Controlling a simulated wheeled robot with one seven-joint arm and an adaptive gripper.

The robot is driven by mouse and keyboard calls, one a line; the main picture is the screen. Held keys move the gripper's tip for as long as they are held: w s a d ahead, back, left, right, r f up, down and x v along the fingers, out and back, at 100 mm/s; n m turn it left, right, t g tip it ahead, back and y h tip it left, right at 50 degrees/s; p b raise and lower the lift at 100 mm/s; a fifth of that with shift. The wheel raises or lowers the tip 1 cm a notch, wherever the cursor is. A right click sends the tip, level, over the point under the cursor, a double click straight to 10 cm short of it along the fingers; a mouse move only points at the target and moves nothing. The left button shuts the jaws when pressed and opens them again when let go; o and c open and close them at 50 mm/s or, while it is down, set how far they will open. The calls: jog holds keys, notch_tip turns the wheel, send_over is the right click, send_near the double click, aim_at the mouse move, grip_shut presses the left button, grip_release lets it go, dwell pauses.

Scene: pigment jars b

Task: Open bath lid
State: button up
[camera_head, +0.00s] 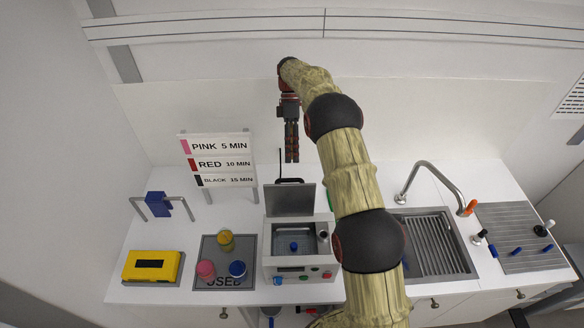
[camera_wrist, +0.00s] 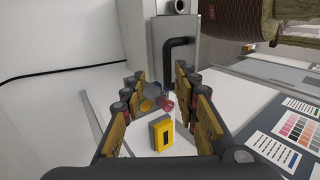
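The bath (camera_head: 272,262) is a light box with a front control panel on the counter. Its grey lid (camera_head: 290,199) stands raised at the back edge, with a dark handle (camera_head: 289,181) along its top. The basin inside is visible, with a small blue-topped thing (camera_head: 294,246) in it. My gripper (camera_head: 291,160) hangs pointing down above and behind the raised lid, apart from it. In the wrist view, my gripper (camera_wrist: 160,78) has its two fingers spread with nothing held between them. A grey panel with a black handle (camera_wrist: 180,45) shows beyond the fingertips.
Left of the bath, yellow (camera_head: 225,239), pink (camera_head: 206,269) and blue (camera_head: 237,269) jars stand on a grey mat marked USED (camera_head: 212,249). A yellow timer-like box (camera_head: 153,266) is farther left. A time sign (camera_head: 218,160) stands behind. A sink (camera_head: 435,245) and faucet (camera_head: 425,168) lie right.

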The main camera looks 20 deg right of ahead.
jog(key=v, duration=0.4)
jog(key=shift+r, duration=0.1)
dwell(0.4)
jog(key=s+a+r+m+t+h+b, duration=0.1)
jog(key=s+a+m+t+b, duration=0.15)
jog(key=s+b, duration=0.3)
jog(key=s+a+r+m+t+b, duration=0.1)
jog(key=s+r+m+t+b, duration=0.15)
jog(key=s+b, duration=0.3)
jog(key=s+a+r+m+t+h+b, duration=0.1)
jog(key=s+m+t+b, duration=0.15)
jog(key=s+b, duration=0.35)
jog(key=s+a+f+m+t+b, duration=0.2)
jog(key=s+f+m+t+b, duration=0.2)
jog(key=s+f+m+b, duration=0.3)
jog(key=s+f+b, duration=0.2)
jog(key=s+f, duration=0.3)
jog(key=s, duration=0.2)
jog(key=s+f+b, duration=0.2)
jog(key=s+f, duration=0.3)
jog(key=s, duration=0.2)
jog(key=shift+s+t, duration=0.35)
